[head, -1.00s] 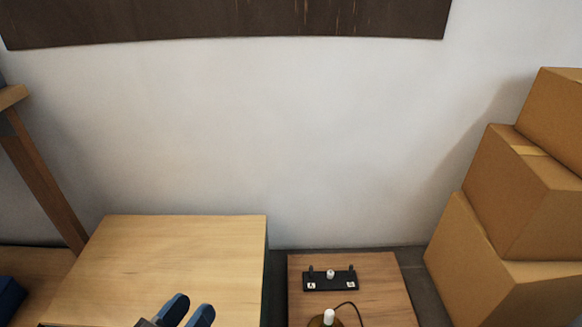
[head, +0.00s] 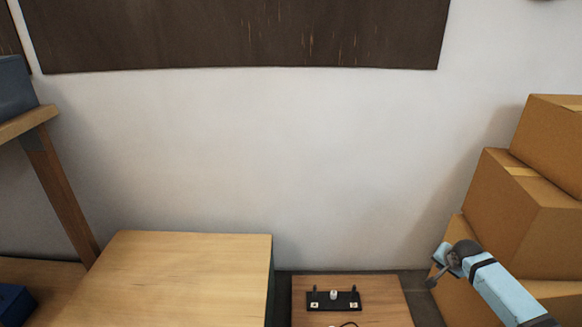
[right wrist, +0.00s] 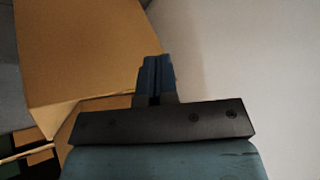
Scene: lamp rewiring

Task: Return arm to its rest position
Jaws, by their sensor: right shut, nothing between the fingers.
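My light-blue right arm (head: 505,292) comes in from the lower right in the head view, in front of the cardboard boxes. In the right wrist view my right gripper (right wrist: 156,68) shows its dark blue fingers together, with nothing between them. The cardboard and the pale wall lie beyond the fingers. My left gripper is not in view.
Stacked cardboard boxes (head: 540,215) stand at the right. A small wooden surface (head: 385,300) bears a black holder (head: 333,301) with a white piece and a bit of dark cable. A bare wooden box top (head: 185,265) is at the left, shelving (head: 60,185) farther left.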

